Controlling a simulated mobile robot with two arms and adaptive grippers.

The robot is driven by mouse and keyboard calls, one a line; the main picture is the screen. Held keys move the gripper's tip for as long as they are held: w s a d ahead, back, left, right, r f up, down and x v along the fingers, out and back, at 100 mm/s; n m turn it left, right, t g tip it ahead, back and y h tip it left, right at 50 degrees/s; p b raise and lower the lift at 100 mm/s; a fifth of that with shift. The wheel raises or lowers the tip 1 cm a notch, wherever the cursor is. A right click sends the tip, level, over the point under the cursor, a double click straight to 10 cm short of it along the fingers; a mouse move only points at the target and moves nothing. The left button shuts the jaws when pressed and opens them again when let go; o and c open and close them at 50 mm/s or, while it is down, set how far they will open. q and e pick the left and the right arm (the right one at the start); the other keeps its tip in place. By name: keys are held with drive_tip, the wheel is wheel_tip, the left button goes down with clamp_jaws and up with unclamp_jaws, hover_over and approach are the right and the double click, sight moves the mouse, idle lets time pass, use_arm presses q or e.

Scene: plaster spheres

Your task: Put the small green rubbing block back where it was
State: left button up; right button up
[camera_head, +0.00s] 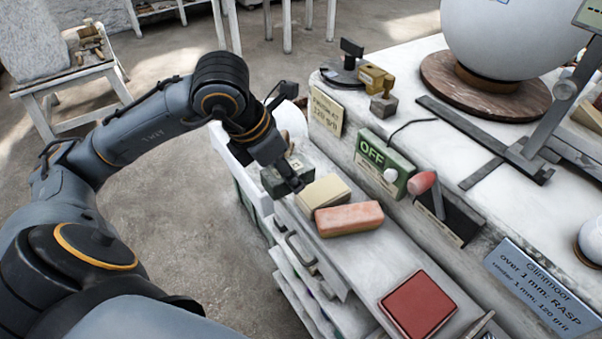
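The small green rubbing block (304,170), dark green with a pale label on top, is at the far end of the lower ledge (375,262), beyond a beige block (322,191) and a pink block (349,219). My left gripper (290,178) reaches down to the green block from the left, with a dark finger across it. The other finger is hidden, so I cannot tell if the gripper is closed on it. I also cannot tell whether the block rests on the ledge or is slightly above it. My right gripper is not in view.
A red square pad (418,305) lies on the nearer ledge, with bare room between it and the pink block. A green OFF box (385,162) and a red-handled tool (428,190) stand along the bench step. A large white sphere (515,35) sits on a round wooden base (485,92).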

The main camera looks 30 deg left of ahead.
use_arm(q)
drive_tip(key=w+a+f+p, duration=0.1)
drive_tip(key=w+f, duration=0.1)
drive_tip(key=w, duration=0.1)
drive_tip(key=w+a+f+p, duration=0.2)
drive_tip(key=w+f, duration=0.1)
drive_tip(key=w, duration=0.1)
drive_tip(key=w+a+f+p, duration=0.1)
drive_tip(key=w+a+f, duration=0.1)
drive_tip(key=w+f, duration=0.1)
drive_tip(key=shift+w+f, duration=0.15)
drive_tip(key=shift+w, duration=0.6)
drive_tip(key=shift+w+a+f+p, duration=0.15)
drive_tip(key=shift+w+f+p, duration=0.25)
drive_tip(key=shift+f, duration=0.15)
wheel_tip(320, 180, down, 2)
drive_tip(key=shift+f+p, duration=0.1)
drive_tip(key=shift+p, duration=0.7)
drive_tip(key=shift+f, duration=0.55)
drive_tip(key=shift+f, duration=0.1)
drive_tip(key=o, duration=0.9)
drive_tip(key=shift+f, duration=0.1)
drive_tip(key=shift+o, duration=0.2)
